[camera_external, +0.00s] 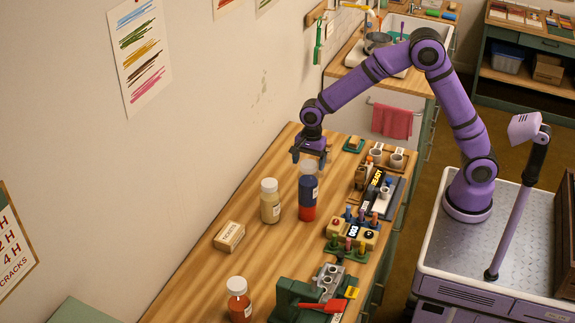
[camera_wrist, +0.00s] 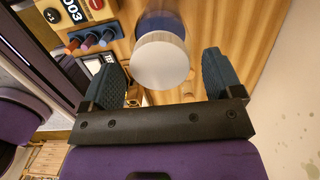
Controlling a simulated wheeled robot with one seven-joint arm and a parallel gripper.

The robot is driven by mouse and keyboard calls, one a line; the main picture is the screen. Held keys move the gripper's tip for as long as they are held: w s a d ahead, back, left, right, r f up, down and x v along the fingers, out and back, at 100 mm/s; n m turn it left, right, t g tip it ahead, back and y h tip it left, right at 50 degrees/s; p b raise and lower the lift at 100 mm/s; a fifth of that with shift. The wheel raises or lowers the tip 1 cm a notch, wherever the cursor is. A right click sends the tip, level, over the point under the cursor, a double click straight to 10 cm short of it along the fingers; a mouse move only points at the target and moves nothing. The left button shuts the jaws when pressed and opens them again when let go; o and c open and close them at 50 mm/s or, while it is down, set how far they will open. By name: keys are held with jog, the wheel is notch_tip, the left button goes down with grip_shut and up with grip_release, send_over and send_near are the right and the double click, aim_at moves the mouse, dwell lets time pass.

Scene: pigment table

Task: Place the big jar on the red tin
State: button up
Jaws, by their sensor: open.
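The big jar (camera_external: 307,184), blue with a white lid and a pale label, stands upright in the external view. Directly beneath it is the red tin (camera_external: 307,213), on the wooden table; the jar appears to rest on it. My gripper (camera_external: 309,158) is just above the jar's lid. In the wrist view the jar's white lid (camera_wrist: 160,62) lies between the two spread fingers of my gripper (camera_wrist: 160,75), with a gap on each side. The gripper is open and holds nothing. The red tin cannot be made out in the wrist view.
A cream jar (camera_external: 270,207) stands close left of the tin. A small box (camera_external: 229,237) and an orange jar (camera_external: 239,306) are nearer the front. A control box with knobs (camera_external: 352,234) and racks line the right edge. The wall borders the table's left.

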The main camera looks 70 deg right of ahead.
notch_tip(320, 180, up, 11)
jog(key=d, duration=0.2)
jog(key=s+d+r+n+t, duration=0.1)
jog(key=s+d+r+n, duration=0.3)
jog(key=s+r, duration=0.25)
jog(key=s+d+n+t, duration=0.1)
jog(key=s+d+n, duration=0.3)
jog(key=s, duration=0.5)
jog(key=s+d+r+n+t+h, duration=0.1)
jog(key=s+d+n, duration=0.2)
jog(key=s, duration=0.7)
jog(key=s+d+r+n+t, duration=0.1)
jog(key=s+d+n+t, duration=0.1)
jog(key=s+d+n, duration=0.2)
jog(key=s+n, duration=0.3)
jog(key=s, duration=0.3)
jog(key=shift+d+r, duration=0.15)
jog(key=shift+d, duration=0.2)
